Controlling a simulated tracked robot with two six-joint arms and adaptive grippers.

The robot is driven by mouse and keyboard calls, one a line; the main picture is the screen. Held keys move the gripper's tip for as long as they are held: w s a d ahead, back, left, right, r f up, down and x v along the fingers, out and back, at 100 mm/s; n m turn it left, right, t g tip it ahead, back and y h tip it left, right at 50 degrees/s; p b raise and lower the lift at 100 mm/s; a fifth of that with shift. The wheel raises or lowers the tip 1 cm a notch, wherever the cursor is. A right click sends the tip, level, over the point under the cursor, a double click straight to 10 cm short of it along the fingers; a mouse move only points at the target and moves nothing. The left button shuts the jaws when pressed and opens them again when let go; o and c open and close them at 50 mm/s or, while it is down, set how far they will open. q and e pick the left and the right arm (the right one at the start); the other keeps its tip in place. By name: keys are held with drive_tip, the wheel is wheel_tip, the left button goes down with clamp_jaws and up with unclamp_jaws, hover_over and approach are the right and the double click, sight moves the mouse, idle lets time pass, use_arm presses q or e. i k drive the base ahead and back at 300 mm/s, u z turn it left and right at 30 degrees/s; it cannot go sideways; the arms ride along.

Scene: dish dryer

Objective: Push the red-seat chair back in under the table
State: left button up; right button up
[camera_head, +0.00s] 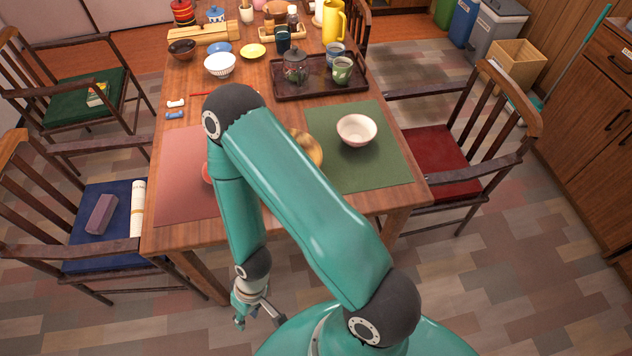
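The red-seat chair (438,152) stands on the right side of the table (378,203). It has a dark wooden frame, armrests and a slatted back on the side away from the table. Its seat shows almost wholly, and its armrest ends come close to the table's right edge; whether they touch it I cannot tell. My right gripper (258,318) hangs low over the floor in front of the table's near edge, far left of the red-seat chair. Its fingers look spread and empty. My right arm hides part of the table's near end. My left gripper is not in view.
A blue-seat chair (98,215) and a green-seat chair (85,105) stand left of the table. Cabinets (590,130), bins and a cardboard box (515,62) stand beyond the red-seat chair. The table holds bowls and a tray (318,90). The lower-right floor is clear.

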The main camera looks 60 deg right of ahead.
sight(453, 183)
drive_tip(key=z, duration=0.45)
drive_tip(key=i, duration=0.1)
drive_tip(key=u, duration=0.9)
drive_tip(key=k, duration=1.7)
drive_tip(key=u, duration=0.45)
drive_tip(key=i, duration=0.15)
drive_tip(key=z, duration=2.25)
drive_tip(key=i, duration=0.7)
drive_tip(key=u, duration=0.15)
drive_tip(key=k, duration=0.1)
drive_tip(key=u, duration=0.05)
